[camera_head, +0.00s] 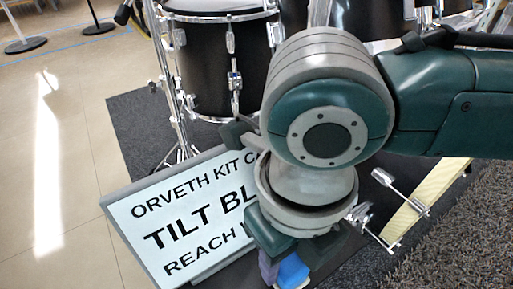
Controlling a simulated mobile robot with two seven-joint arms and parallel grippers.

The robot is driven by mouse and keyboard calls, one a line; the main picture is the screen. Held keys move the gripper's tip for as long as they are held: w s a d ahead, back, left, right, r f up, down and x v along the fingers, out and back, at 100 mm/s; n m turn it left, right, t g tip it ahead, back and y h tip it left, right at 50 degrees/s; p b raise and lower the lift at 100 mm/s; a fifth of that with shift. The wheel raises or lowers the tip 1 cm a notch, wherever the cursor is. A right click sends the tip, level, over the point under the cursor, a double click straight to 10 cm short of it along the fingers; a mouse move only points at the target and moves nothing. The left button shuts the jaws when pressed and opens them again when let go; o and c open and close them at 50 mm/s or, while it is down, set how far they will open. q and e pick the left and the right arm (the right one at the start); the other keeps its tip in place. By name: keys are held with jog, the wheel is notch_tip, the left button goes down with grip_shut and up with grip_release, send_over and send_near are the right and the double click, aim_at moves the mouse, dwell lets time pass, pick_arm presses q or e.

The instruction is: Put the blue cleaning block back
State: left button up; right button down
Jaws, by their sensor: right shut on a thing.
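My right arm comes in from the right, and its wrist hides much of the middle of the view. My right gripper (290,252) points down, shut on the blue cleaning block (292,270), which shows just below the fingers at the bottom edge. A narrow purple piece (268,267) shows at the left side of the block; I cannot tell whether it is part of it. A pale strip shows at the block's lower end. What lies under the block is cut off by the frame. My left gripper is not in view.
A white sign board (180,222) with black lettering, partly covered by my wrist, stands at lower left. A black drum (210,65) with chrome stands is behind. A pedal with a pale board (425,210) lies at right on dark carpet. Tiled floor at left is open.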

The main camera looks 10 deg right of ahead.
jog(key=shift+f, duration=0.15)
jog(key=shift+f, duration=0.1)
jog(key=shift+c, duration=2.1)
grip_release()
jog(key=shift+r+p, duration=2.4)
jog(key=shift+r, duration=1.5)
jog(key=s+a+r+m+t+y, duration=0.25)
jog(key=a+m+y, duration=0.35)
jog(key=m, duration=1)
jog(key=s+d+m+h, duration=0.3)
jog(key=d+m, duration=0.5)
jog(key=m, duration=0.3)
jog(key=s+d+f+m+t+h, duration=0.1)
jog(key=s+d+m+h, duration=0.1)
jog(key=d+m, duration=0.6)
jog(key=m, duration=0.3)
jog(key=shift+s+d+f+h, duration=0.25)
jog(key=shift+s+d+h, duration=0.1)
jog(key=shift+s+h, duration=0.05)
